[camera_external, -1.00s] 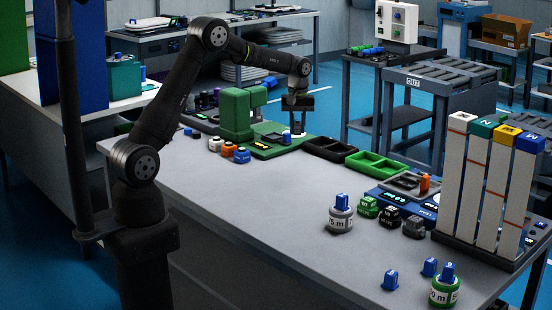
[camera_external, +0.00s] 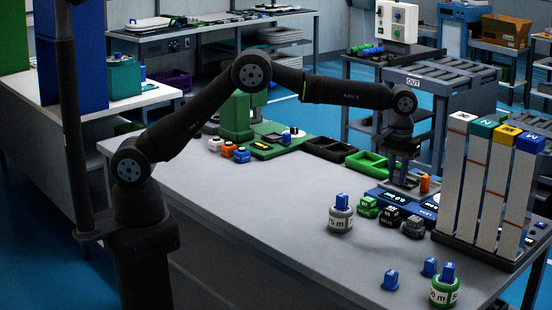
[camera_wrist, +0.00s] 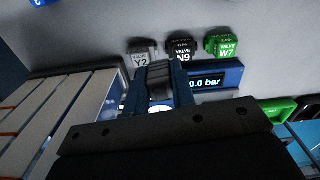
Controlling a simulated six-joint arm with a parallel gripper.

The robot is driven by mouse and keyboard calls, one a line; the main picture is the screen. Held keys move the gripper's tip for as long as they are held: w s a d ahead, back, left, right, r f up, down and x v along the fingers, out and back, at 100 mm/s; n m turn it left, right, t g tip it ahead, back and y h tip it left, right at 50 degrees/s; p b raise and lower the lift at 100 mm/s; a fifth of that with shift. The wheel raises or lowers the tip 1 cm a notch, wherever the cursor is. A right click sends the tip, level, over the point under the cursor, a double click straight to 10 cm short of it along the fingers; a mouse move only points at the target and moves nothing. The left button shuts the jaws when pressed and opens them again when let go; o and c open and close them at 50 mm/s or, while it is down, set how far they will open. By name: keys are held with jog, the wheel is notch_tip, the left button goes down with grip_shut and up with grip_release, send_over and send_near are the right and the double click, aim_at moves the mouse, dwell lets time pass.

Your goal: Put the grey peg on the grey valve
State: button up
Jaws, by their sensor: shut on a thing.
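My gripper (camera_external: 402,172) is over the blue pressure-test board (camera_external: 382,197) at the right of the table. It is shut on a dark grey piece, seemingly the grey peg (camera_wrist: 160,82), between its two fingers in the wrist view. The peg cannot be made out in the external view. The grey valve (camera_external: 413,227), marked Y2 (camera_wrist: 142,58), stands on the table just in front of the board, apart from the gripper. The black valve N9 (camera_wrist: 183,50) and green valve W7 (camera_wrist: 221,46) stand in a row beside it.
An orange peg (camera_external: 424,184) stands right beside the gripper. Tall dispenser columns (camera_external: 490,185) rise to the right. Green (camera_external: 368,163) and black (camera_external: 328,147) trays lie behind.

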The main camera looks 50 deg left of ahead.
jog(key=s+d+m, duration=0.1)
jog(key=s+d, duration=0.6)
jog(key=d, duration=0.1)
send_over(415, 219)
notch_tip(415, 219, down, 7)
jog(key=shift+s+r, duration=0.15)
jog(key=shift+r, duration=0.05)
jog(key=shift+f, duration=2)
jog(key=shift+f, duration=0.1)
jog(key=o, duration=0.5)
jog(key=shift+f, duration=0.1)
jog(key=o, duration=0.5)
